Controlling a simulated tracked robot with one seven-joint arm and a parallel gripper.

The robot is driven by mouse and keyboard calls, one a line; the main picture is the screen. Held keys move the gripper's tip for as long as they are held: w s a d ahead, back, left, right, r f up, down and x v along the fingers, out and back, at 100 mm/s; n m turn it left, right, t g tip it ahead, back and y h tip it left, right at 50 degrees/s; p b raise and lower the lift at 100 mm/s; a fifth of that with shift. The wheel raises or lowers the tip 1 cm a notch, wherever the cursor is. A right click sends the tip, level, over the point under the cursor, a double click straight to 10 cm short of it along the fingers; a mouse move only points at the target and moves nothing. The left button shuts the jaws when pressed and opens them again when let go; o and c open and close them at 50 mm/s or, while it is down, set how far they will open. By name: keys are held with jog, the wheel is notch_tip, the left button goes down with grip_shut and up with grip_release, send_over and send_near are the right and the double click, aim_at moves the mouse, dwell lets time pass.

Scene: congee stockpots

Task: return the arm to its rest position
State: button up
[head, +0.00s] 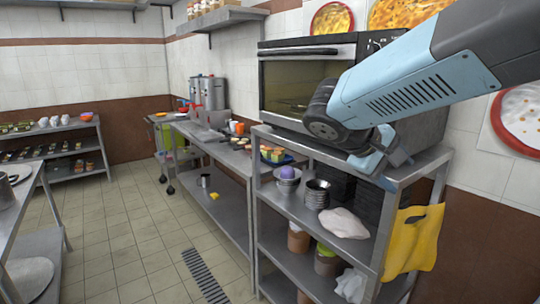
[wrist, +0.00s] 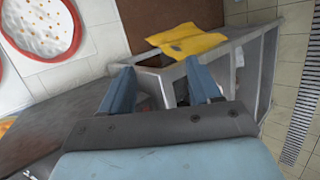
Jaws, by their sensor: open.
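My blue and grey arm (head: 415,90) reaches in from the upper right in the head view, in front of the oven and above the steel rack. My gripper (head: 390,165) is at its low end, beside the rack's top right corner, partly hidden by the wrist. In the wrist view my gripper (wrist: 161,80) shows two blue fingers spread apart with nothing between them. Beyond them are the steel rack (wrist: 258,60) and a yellow cloth (wrist: 188,40). I cannot tell whether the gripper touches the rack.
The oven (head: 305,80) stands on the steel rack (head: 320,140), close behind my arm. The yellow cloth (head: 413,240) hangs on the rack's right side. Bowls (head: 317,193) and a white cloth (head: 343,223) lie on a lower shelf. Tiled floor (head: 130,230) is open at left.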

jog(key=s+a+f+m+t+y, duration=0.2)
jog(key=s+m+y, duration=0.3)
jog(key=s+y, duration=0.4)
jog(key=shift+s+a+f+t+y, duration=0.2)
jog(key=shift+f+t+y, duration=0.15)
jog(key=shift+f, duration=0.3)
